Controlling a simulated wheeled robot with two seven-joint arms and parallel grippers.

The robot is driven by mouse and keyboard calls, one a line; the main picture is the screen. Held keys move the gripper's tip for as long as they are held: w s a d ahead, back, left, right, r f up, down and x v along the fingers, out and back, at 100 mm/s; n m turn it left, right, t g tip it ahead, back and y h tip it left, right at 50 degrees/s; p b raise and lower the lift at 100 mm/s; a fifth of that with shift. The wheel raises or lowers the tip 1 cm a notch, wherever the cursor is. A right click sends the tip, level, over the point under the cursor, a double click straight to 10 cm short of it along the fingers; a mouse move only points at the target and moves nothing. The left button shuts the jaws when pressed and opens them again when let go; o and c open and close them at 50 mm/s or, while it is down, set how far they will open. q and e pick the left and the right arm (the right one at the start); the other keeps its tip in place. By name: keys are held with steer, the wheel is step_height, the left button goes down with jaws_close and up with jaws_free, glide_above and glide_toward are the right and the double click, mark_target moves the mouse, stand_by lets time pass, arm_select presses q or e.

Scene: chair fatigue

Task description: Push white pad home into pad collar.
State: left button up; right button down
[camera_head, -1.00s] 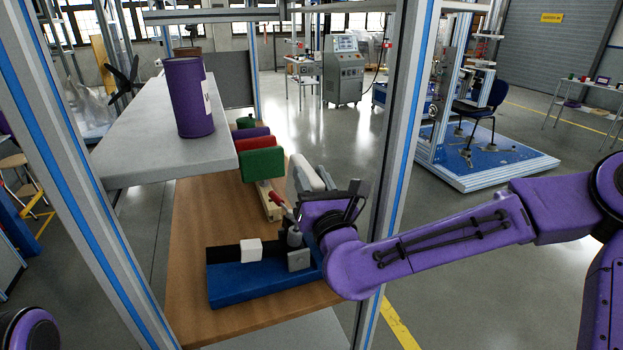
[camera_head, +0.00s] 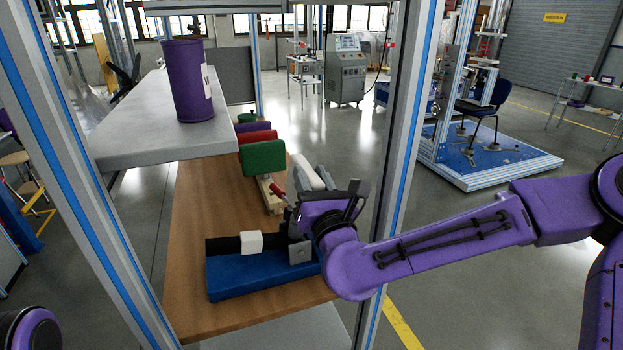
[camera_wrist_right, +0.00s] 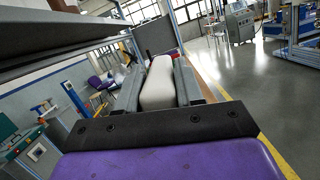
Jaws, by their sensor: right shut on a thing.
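The white pad (camera_head: 306,172) is a long rounded block, tilted between the grey fingers of my right gripper (camera_wrist_right: 160,80). In the right wrist view the pad (camera_wrist_right: 158,88) lies lengthwise with a finger on each side, and my right gripper is shut on it. In the head view my right gripper is above the right end of a blue base (camera_head: 245,278). A grey block (camera_head: 299,253) there may be the pad collar; my wrist partly hides this area. I cannot tell whether the pad touches it. My left gripper is out of view.
A black bar (camera_head: 222,246) and a white cube (camera_head: 252,242) sit on the blue base. Behind are green (camera_head: 263,158) and red (camera_head: 257,137) pads and a red-tipped part (camera_head: 278,190). A grey shelf (camera_head: 150,150) bears a purple cylinder (camera_head: 188,85). Frame posts (camera_head: 398,150) flank the bench.

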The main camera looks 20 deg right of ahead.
steer(key=shift+f+b, duration=0.3)
steer(key=shift+f, duration=0.05)
steer(key=c, duration=0.6)
jaws_free()
steer(key=shift+c, duration=0.2)
steer(key=b+v, duration=1)
steer(key=b, duration=0.4)
steer(key=shift+s, duration=0.3)
